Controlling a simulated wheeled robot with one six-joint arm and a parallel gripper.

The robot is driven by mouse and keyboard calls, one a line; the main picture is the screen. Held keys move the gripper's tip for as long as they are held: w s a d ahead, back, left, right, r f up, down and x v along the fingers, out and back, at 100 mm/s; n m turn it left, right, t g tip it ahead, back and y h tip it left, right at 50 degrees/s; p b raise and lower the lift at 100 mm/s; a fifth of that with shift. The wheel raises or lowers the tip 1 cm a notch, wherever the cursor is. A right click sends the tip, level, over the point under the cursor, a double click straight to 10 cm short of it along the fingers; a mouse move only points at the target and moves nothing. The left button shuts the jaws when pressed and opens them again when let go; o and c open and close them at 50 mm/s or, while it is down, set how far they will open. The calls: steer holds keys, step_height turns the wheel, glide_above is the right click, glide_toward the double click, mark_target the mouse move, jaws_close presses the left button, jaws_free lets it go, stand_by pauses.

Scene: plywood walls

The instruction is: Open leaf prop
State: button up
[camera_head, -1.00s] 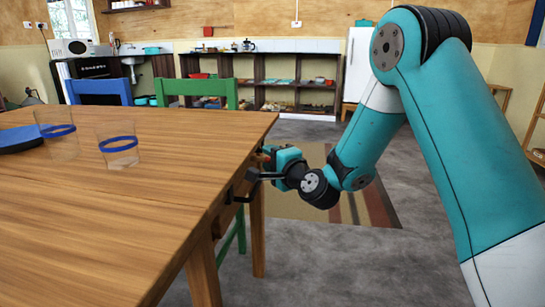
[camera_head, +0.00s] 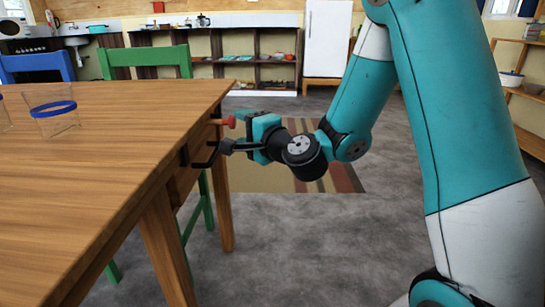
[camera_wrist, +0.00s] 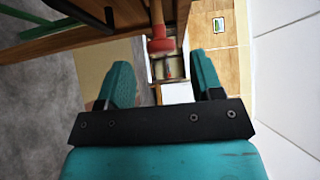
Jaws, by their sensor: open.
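A red-ended peg with a wooden stem (camera_head: 224,121) sticks out from under the table's right edge; I take it for the leaf prop. In the wrist view its red end (camera_wrist: 161,45) shows at top centre, ahead of the gap between my fingertips. My gripper (camera_head: 250,124) is open beside the table edge, with the red end close in front of it. In the wrist view my gripper's two teal fingers (camera_wrist: 160,76) stand apart with nothing held between them. The wooden table (camera_head: 130,112) fills the left. Whether a finger touches the peg cannot be told.
A black bracket (camera_head: 206,156) shows at the table's side, below the peg. A clear cup with a blue band (camera_head: 55,115) stands on the table. Green (camera_head: 150,56) and blue (camera_head: 40,66) chairs are behind it. The grey floor on the right is clear.

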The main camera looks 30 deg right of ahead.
steer(key=s+d+b, duration=0.2)
steer(key=s+b, duration=0.8)
steer(key=b, duration=0.2)
steer(key=shift+s+b, duration=0.3)
steer(key=s+a+n+g+y+p, duration=0.4)
steer(key=s+a+n+g+p, duration=0.3)
steer(key=a+n+g+p, duration=0.35)
steer(key=s+a+r+n+g+h+p, duration=0.25)
steer(key=s+n+g+p, duration=0.5)
steer(key=s+n, duration=0.45)
step_height(320, 180, up, 36)
steer(key=p, duration=3.7)
steer(key=shift+s+r+h, duration=0.25)
steer(key=shift+h, duration=0.1)
